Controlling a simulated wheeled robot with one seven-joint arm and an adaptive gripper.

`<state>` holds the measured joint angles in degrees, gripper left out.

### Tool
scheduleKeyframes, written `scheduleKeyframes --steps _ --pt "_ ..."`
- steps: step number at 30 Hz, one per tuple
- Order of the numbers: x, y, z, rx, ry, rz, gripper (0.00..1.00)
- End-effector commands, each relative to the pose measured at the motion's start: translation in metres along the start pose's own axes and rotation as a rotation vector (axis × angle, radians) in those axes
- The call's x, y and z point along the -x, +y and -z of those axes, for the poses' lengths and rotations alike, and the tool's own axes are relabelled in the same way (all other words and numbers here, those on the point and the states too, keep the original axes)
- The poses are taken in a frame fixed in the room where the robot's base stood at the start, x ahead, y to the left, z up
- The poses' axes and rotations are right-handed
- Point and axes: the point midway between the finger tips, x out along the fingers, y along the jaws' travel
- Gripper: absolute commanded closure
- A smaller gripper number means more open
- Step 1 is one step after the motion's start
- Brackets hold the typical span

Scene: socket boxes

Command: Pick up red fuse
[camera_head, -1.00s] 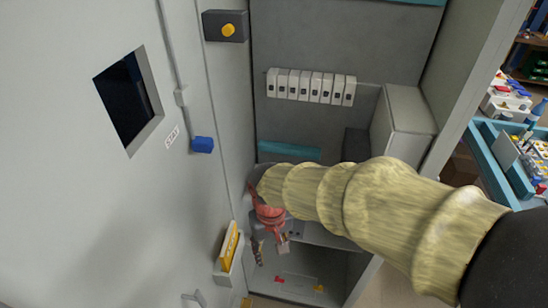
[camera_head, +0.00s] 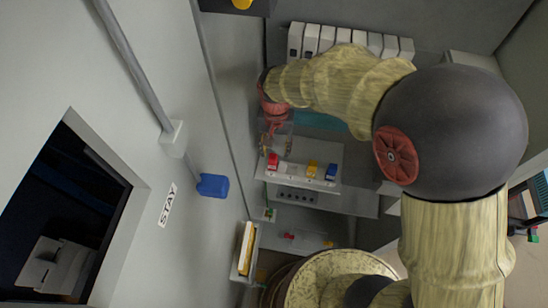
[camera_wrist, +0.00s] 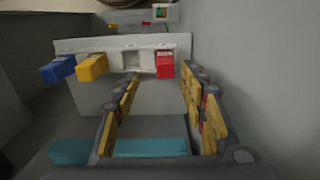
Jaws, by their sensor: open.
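The red fuse (camera_wrist: 165,64) stands at the right end of a row on a white socket box (camera_wrist: 120,44) in the wrist view. In the head view the red fuse (camera_head: 273,161) is at the left end of the row. My gripper (camera_wrist: 160,88) is open and empty, its yellow-padded fingers spread to either side of the red fuse's line. The fuse appears just beyond the fingertips, apart from them. In the head view my gripper (camera_head: 275,132) is small and partly unclear, just behind the fuse row.
A yellow fuse (camera_wrist: 92,68) and a blue fuse (camera_wrist: 58,70) share the row, with an empty slot between yellow and red. The cabinet side wall (camera_wrist: 255,70) is close on the right in the wrist view. A lower shelf holds small red and yellow pieces (camera_head: 289,236).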

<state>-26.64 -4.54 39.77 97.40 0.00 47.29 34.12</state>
Motion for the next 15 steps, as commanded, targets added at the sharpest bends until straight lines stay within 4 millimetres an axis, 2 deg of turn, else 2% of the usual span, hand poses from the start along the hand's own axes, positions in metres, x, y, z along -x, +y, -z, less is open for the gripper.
scheduleKeyframes --steps 15 --pt "-0.048 -0.005 0.0 -0.008 -0.004 -0.002 0.58"
